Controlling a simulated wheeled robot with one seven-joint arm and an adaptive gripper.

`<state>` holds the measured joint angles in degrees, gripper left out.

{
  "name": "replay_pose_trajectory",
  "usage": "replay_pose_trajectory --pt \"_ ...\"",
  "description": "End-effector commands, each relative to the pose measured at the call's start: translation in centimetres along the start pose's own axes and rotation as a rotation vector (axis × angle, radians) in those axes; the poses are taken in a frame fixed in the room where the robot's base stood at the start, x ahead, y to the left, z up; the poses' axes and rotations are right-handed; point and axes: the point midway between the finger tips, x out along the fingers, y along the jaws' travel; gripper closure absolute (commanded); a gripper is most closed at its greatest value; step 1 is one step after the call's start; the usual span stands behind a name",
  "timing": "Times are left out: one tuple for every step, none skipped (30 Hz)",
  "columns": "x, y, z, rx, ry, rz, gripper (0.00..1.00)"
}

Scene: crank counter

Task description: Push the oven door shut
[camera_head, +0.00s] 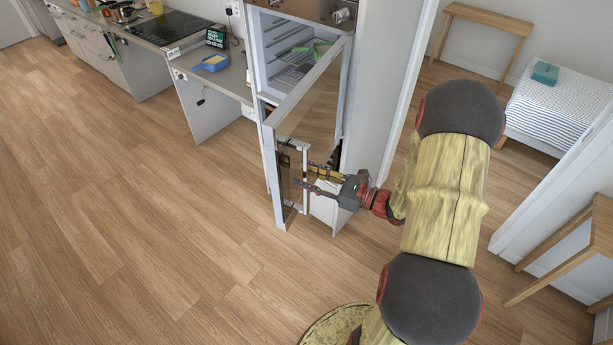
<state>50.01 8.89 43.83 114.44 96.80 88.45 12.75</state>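A pale upright handle (304,180) shows near the door's free edge. My gripper (308,177) is at the lower part of the door, beside the handle, with its fingers pointing left and apart. Whether the fingers touch the door or handle I cannot tell.
A stove top (165,27) lies farther left. The wooden floor (130,230) at left is clear. A doorway and wooden table (490,18) are at right.

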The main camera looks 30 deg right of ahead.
Motion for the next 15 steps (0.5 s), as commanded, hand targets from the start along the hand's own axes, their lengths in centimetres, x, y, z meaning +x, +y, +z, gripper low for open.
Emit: replay_pose_trajectory --pt "-0.01 0.0 0.0 0.0 0.0 0.0 0.72" --pt "-0.01 0.0 0.0 0.0 0.0 0.0 0.74" --pt "-0.01 0.0 0.0 0.0 0.0 0.0 0.76" --pt "-0.01 0.0 0.0 0.0 0.0 0.0 0.78" --pt "-0.01 0.0 0.0 0.0 0.0 0.0 0.8" --pt "-0.01 0.0 0.0 0.0 0.0 0.0 0.82" --pt "-0.01 0.0 0.0 0.0 0.0 0.0 0.83" --pt "-0.01 0.0 0.0 0.0 0.0 0.0 0.85" --pt "-0.01 0.0 0.0 0.0 0.0 0.0 0.88" --pt "-0.01 0.0 0.0 0.0 0.0 0.0 0.89" --pt "-0.01 0.0 0.01 0.0 0.0 0.0 0.91" --pt "-0.01 0.0 0.01 0.0 0.0 0.0 0.93" --pt "-0.01 0.0 0.01 0.0 0.0 0.0 0.95" --pt "-0.01 0.0 0.01 0.0 0.0 0.0 0.97" --pt "-0.01 0.0 0.01 0.0 0.0 0.0 0.99"
